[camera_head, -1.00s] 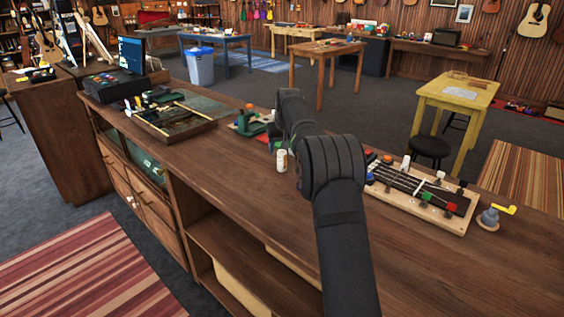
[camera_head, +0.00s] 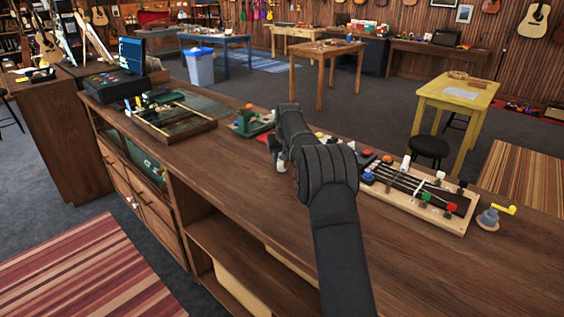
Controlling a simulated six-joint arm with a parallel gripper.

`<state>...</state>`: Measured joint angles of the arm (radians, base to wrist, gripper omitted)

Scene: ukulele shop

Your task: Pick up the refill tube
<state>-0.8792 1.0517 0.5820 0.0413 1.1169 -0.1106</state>
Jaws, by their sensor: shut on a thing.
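The refill tube, a small white cylinder (camera_head: 282,168), stands on the wooden counter in the middle of the view. Only its lower part shows; the rest is hidden behind my gripper. My gripper (camera_head: 277,152) is low over the counter at the tube and shut on it. My dark arm hides much of the gripper, and its fingertips are hard to make out.
The wooden counter (camera_head: 230,160) also holds a shallow tray (camera_head: 172,136) and a green device (camera_head: 250,121) to the left. A fretboard on a wooden board (camera_head: 425,193) and a small grey pot with a yellow handle (camera_head: 489,217) are to the right. The front left counter top is clear.

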